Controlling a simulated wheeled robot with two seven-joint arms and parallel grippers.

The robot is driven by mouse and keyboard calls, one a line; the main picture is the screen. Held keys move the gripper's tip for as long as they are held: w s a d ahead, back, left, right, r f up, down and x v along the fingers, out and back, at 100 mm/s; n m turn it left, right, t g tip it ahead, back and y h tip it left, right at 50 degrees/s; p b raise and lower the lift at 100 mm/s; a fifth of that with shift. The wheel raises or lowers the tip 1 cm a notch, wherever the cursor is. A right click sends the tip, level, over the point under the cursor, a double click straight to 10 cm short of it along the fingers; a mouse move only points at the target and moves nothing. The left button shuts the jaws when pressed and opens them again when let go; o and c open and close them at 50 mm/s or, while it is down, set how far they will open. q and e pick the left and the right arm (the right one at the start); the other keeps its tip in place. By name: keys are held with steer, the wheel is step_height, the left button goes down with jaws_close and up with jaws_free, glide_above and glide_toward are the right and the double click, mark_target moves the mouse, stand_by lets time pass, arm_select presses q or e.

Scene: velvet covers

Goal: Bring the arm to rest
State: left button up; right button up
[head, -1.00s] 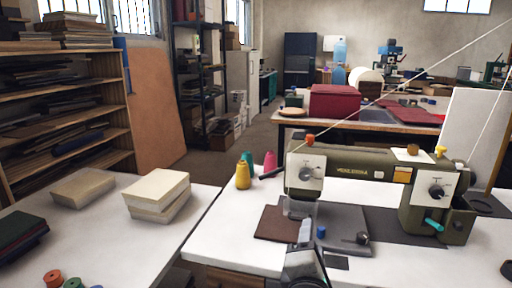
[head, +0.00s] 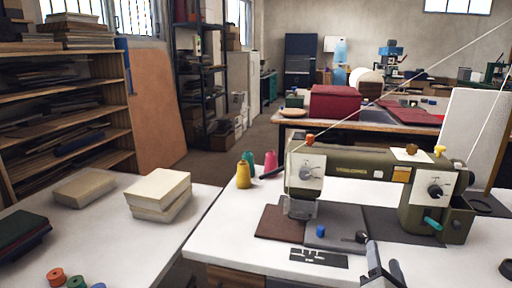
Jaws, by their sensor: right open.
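My right gripper (head: 378,262) shows at the bottom edge, right of centre. Its jaws are open and I see nothing between them. It is in front of the green sewing machine (head: 362,163), apart from the machine's head. A brown leather or cloth piece (head: 272,222) lies flat on the white table (head: 232,243), under the front of the machine. My left gripper is not in view.
A dark plate with pale marks (head: 318,257) and a small blue piece (head: 320,231) lie near the gripper. Thread cones (head: 243,175) stand left of the machine. Stacked paper blocks (head: 158,190) are on the left table. The white table's front left is bare.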

steer(key=s+a+f+m+g+y, duration=0.3)
steer(key=s+f+m+g+y, duration=0.55)
steer(key=s+f+m, duration=1.1)
steer(key=a+m, duration=0.3)
steer(key=a, duration=0.5)
steer(key=shift+a+r+m+t+h, duration=0.15)
steer(key=shift+r+m+t+h, duration=0.05)
steer(key=shift+m+t+h, duration=0.2)
